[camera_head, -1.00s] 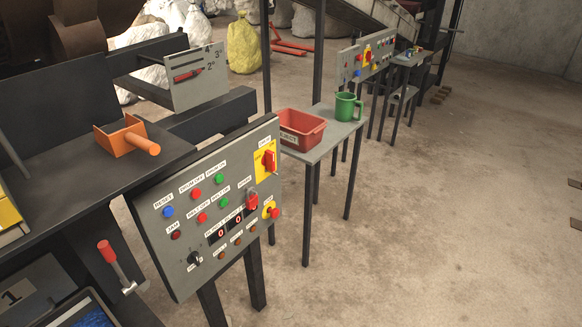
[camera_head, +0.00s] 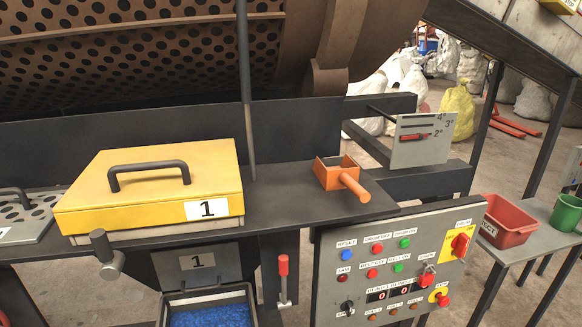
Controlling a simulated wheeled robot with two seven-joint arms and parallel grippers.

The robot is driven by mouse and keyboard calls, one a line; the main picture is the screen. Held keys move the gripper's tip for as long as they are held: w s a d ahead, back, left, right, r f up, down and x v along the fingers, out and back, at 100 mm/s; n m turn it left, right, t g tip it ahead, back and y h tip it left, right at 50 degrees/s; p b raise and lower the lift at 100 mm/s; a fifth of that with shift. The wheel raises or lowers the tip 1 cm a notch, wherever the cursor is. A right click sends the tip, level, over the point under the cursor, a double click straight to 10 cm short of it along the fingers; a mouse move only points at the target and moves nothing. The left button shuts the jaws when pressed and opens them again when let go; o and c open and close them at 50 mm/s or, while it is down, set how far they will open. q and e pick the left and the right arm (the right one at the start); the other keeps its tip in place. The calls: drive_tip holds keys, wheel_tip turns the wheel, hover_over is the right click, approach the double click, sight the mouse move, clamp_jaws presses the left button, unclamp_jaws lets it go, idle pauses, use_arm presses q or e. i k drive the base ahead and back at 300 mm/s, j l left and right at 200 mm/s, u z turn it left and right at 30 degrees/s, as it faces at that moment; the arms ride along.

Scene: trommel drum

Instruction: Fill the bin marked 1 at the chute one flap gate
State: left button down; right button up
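A grey plate marked 1 (camera_head: 197,262) hangs below the bench, under a yellow lidded box marked 1 (camera_head: 150,185) with a black handle. Directly below the plate, an open grey-rimmed bin (camera_head: 248,292) holds blue material; its lower part is cut off by the picture edge. A lever with a red grip (camera_head: 283,267) stands upright to the right of the plate. A grey knob or handle (camera_head: 105,252) sticks out to its left. I cannot tell the flap's position. Neither of my grippers is in view.
A control panel (camera_head: 340,305) with buttons and a red rotary switch stands at right. An orange scoop (camera_head: 335,175) lies on the bench. A red tub (camera_head: 510,220) and green mug (camera_head: 566,212) stand on a side table. A perforated drum (camera_head: 140,60) is behind.

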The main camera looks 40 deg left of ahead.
sight(182, 269)
drive_tip(key=u, duration=1.85)
